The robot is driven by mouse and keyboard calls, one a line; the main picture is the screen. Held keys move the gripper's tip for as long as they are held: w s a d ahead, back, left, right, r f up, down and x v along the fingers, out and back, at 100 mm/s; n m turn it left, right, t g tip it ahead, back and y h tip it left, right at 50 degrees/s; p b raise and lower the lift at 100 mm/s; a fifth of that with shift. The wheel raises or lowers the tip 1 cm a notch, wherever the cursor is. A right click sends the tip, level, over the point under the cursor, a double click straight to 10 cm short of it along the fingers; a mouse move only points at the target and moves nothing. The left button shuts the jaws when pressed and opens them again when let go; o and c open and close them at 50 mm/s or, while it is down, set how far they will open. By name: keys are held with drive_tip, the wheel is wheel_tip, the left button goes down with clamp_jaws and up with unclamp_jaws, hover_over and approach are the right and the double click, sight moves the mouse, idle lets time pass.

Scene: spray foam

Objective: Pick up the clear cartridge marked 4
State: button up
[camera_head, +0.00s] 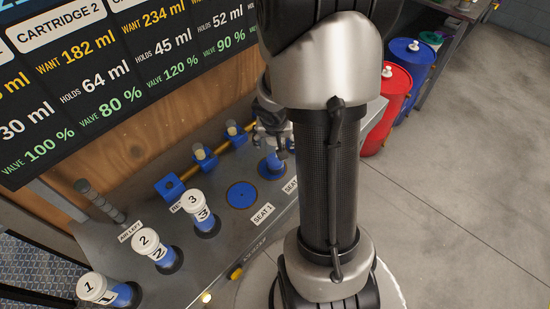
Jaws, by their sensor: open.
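White-capped cartridges with blue lower parts stand in dark holders along the bench: cartridge 1 (98,289), cartridge 2 (150,244) and cartridge 3 (201,208). I see no cartridge with a readable 4. My gripper (276,147) is open and points down above a blue round seat (271,172), right of the empty blue disc at Seat 1 (241,195). Something blue and pale stands at that seat under the gripper. My gripper and arm hide most of it, so I cannot tell its number or whether the fingers straddle it.
Blue clamps on a yellow pipe (203,157) run along the back of the bench (217,253). A dark post (98,201) stands at the left. A board with volumes and valve percentages (110,75) hangs behind. A red drum (391,105) and a blue drum (412,58) stand at the right.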

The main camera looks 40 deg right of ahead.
clamp_jaws()
idle(1.0)
